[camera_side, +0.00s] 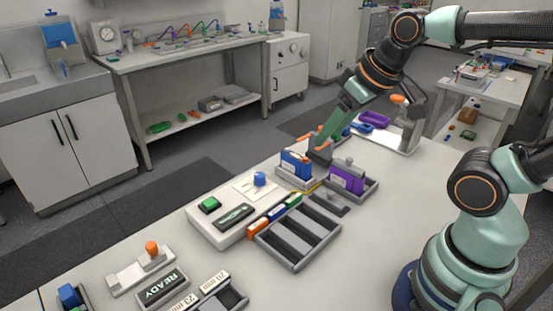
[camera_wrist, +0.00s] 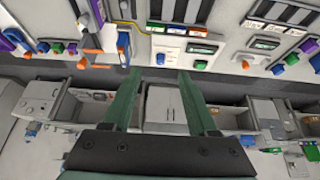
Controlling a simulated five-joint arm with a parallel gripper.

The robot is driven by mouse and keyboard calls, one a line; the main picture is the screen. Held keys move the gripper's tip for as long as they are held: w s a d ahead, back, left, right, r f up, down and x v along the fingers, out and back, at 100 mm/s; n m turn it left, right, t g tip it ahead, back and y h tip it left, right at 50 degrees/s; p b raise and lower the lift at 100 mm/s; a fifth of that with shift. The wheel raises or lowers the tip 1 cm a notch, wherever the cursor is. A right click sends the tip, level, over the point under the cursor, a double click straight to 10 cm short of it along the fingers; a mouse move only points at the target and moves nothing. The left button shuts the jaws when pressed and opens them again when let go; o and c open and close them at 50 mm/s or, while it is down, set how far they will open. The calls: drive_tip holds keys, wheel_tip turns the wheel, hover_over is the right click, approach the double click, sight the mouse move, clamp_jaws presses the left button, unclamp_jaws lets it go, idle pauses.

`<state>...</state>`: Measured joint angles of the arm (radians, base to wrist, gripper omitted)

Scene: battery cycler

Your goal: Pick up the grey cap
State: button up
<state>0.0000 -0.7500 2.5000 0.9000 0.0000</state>
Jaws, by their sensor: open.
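My gripper (camera_side: 326,138) has two green fingers that slant down over the far part of the bench, near the blue block (camera_side: 296,163). In the wrist view my gripper (camera_wrist: 160,72) shows its fingers spread apart with nothing held between them. A small grey rounded piece (camera_side: 349,162) shows behind the purple block (camera_side: 347,181), to the right of my fingers; it may be the grey cap, but I cannot be sure. I cannot make out a grey cap clearly in the wrist view.
A grey slotted tray (camera_side: 298,240) lies in front of the blocks. A white unit (camera_side: 214,228) with a green button and a blue knob (camera_side: 259,179) is to its left. A READY display (camera_side: 163,287) is near the front. The bench is clear right of the tray.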

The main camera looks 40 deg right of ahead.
drive_tip(key=n+g, duration=0.6)
drive_tip(key=n, duration=0.9)
approach(331, 192)
wheel_tip(331, 192, down, 9)
drive_tip(key=shift+s+a+f, duration=0.1)
drive_tip(key=shift+s, duration=0.05)
clamp_jaws()
